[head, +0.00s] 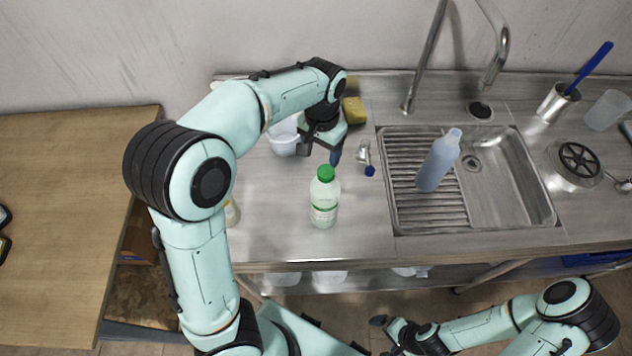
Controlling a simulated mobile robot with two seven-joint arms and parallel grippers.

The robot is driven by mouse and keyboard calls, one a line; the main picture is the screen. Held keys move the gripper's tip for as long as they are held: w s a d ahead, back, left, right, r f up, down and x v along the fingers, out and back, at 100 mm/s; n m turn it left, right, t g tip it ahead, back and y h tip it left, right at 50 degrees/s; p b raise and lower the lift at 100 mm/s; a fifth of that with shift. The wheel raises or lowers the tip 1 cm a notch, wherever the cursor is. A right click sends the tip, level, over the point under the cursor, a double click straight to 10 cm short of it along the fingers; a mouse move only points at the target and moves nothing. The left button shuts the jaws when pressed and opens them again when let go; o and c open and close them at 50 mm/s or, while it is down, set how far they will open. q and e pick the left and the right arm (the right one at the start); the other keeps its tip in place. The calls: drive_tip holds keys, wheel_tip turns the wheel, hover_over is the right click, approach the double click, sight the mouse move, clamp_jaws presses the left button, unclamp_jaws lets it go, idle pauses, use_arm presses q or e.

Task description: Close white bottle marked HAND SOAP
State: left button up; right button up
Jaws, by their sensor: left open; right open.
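A pale, whitish bottle (324,212) with a green cap and a green-and-white label stands upright on the steel counter. Its label is too small to read, so I cannot tell if it says HAND SOAP. My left gripper (321,153) is open and points down just behind the green cap, holding nothing that I can see. My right gripper (385,335) is open and empty in front of the counter, low in the picture.
A white tub (284,136) stands behind my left gripper, partly hidden. A yellow sponge (354,111) and a small metal piece with a blue end (366,160) lie nearby. The ribbed sink (538,205) and tall tap (425,58) are right. Front counter around the green-capped bottle is clear.

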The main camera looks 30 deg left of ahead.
use_arm(q)
wheel_tip(320, 180, down, 7)
drive_tip(key=shift+s+a+f+b, duration=0.1)
drive_tip(key=shift+f+b, duration=0.05)
drive_tip(key=shift+b, duration=0.3)
drive_tip(key=shift+f, duration=0.45)
use_arm(e)
drive_tip(key=shift+s+f, duration=0.55)
drive_tip(key=shift+f, duration=0.1)
use_arm(q)
drive_tip(key=shift+a+f, duration=0.15)
drive_tip(key=shift+f, duration=1.15)
drive_tip(key=shift+a+f, duration=0.1)
drive_tip(key=shift+f, duration=1.2)
use_arm(e)
drive_tip(key=shift+s+f, duration=0.2)
drive_tip(key=shift+f, duration=0.05)
use_arm(q)
drive_tip(key=c, duration=1.1)
